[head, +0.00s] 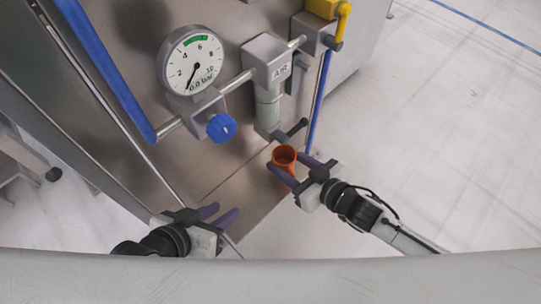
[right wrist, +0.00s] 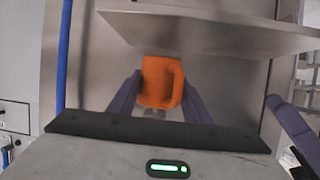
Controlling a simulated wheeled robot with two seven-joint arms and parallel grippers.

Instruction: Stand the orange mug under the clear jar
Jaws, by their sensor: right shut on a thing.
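The orange mug (head: 284,155) is in my right gripper (head: 293,172), with its opening facing up in the head view. The gripper's purple fingers are on either side of it. The mug also shows between the fingers in the right wrist view (right wrist: 157,82), with its handle to the right. The clear jar (head: 267,112) hangs below the grey AIR unit. The mug appears just below and in front of the jar's lower end; I cannot tell whether it rests on anything. My left gripper (head: 222,214) is open and empty, to the lower left.
A pressure gauge (head: 192,61) and a blue knob (head: 221,127) are left of the jar. A black lever (head: 297,127) juts out near the mug. A blue hose (head: 319,100) runs down on the right. A metal plate (right wrist: 215,32) spans the right wrist view above the mug.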

